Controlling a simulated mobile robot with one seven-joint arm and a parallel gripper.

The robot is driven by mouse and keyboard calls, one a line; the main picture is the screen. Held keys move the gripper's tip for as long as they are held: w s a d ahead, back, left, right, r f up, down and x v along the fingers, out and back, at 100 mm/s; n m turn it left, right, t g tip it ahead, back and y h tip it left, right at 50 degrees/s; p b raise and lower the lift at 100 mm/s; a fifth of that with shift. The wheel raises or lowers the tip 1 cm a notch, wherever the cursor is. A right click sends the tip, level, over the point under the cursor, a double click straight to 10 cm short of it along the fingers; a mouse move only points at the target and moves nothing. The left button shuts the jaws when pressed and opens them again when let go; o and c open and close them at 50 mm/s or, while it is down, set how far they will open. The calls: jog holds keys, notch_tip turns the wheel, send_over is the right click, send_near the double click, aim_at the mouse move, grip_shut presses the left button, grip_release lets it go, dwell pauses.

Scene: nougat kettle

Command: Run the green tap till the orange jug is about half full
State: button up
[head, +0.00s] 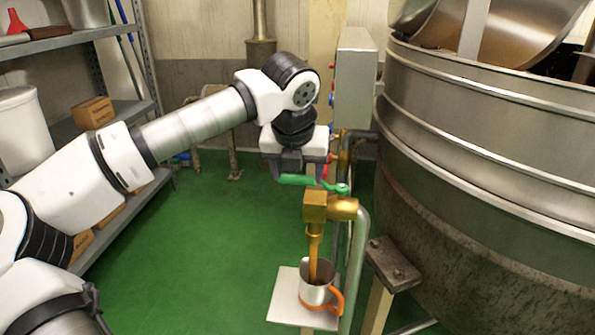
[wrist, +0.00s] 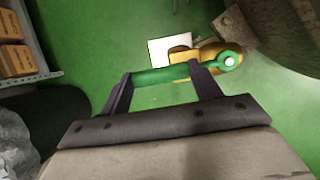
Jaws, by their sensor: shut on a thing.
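My gripper (wrist: 160,80) is shut on the green tap handle (wrist: 167,74), with one finger on each side of it. In the head view the green handle (head: 297,180) sticks out to the left above the brass tap (head: 316,207). A brown-amber stream (head: 313,262) runs from the spout down into the orange jug (head: 316,292). The jug is metal with an orange handle and orange band, and stands upright on a small pale platform (head: 287,300) under the spout. Its inside looks dark, and I cannot tell the liquid level.
A large steel kettle (head: 480,150) fills the right side. A grey box (head: 355,75) and pipes stand behind the tap. A shelf with cardboard boxes (head: 94,112) is at the left. The green floor (head: 215,240) between is clear.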

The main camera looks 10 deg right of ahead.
jog(key=o, duration=1.4)
jog(key=p+v, duration=0.2)
jog(key=v, duration=1.2)
jog(key=shift+f, duration=0.1)
